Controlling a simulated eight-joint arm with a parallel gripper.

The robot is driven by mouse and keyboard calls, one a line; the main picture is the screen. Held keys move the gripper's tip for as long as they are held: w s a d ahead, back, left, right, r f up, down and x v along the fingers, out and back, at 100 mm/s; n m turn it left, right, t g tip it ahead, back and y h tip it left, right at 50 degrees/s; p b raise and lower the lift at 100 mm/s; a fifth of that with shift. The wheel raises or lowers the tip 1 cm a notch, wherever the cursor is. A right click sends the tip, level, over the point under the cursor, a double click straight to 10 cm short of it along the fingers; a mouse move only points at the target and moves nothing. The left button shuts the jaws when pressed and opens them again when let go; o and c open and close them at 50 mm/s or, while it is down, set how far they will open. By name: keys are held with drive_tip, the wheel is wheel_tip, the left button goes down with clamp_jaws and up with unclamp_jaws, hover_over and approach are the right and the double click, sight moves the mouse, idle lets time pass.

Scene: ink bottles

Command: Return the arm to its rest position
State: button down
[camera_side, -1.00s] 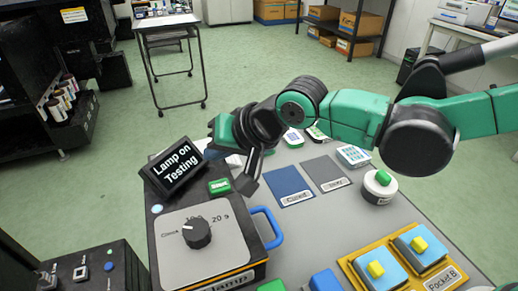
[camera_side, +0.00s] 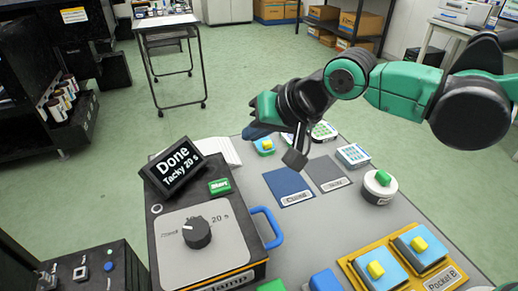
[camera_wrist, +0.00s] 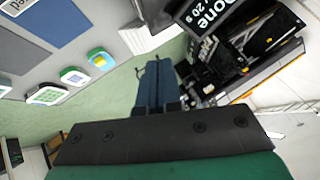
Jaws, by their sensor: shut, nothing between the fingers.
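My gripper (camera_side: 255,132) is raised above the far side of the grey table, with its dark blue fingers pointing left. In the wrist view, the fingers of my gripper (camera_wrist: 155,82) are close together with nothing held between them. The gripper is apart from the lamp box (camera_side: 228,262), which stands in front of it and to the left. The box's screen (camera_side: 178,170) reads "Done Tacky 20 s". A green Start button (camera_side: 219,187) and a black dial (camera_side: 197,234) sit on the box.
The grey table (camera_side: 340,225) carries a blue Cured mat (camera_side: 288,184), a grey mat (camera_side: 327,174) and a round white pot with a green top (camera_side: 379,187). A yellow tray (camera_side: 352,273) holds two blue pieces with yellow knobs. Open air surrounds my gripper.

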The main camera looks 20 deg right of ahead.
drive_tip(key=s+d+f+h, duration=0.1)
drive_tip(key=s+d, duration=0.3)
drive_tip(key=d, duration=0.6)
drive_tip(key=s+d+f+n+h, duration=0.1)
drive_tip(key=s+d+h, duration=0.2)
drive_tip(key=d, duration=0.7)
drive_tip(key=shift+s+d+f+n+g, duration=0.2)
drive_tip(key=shift+s+d+n+g, duration=0.1)
drive_tip(key=shift+s, duration=0.85)
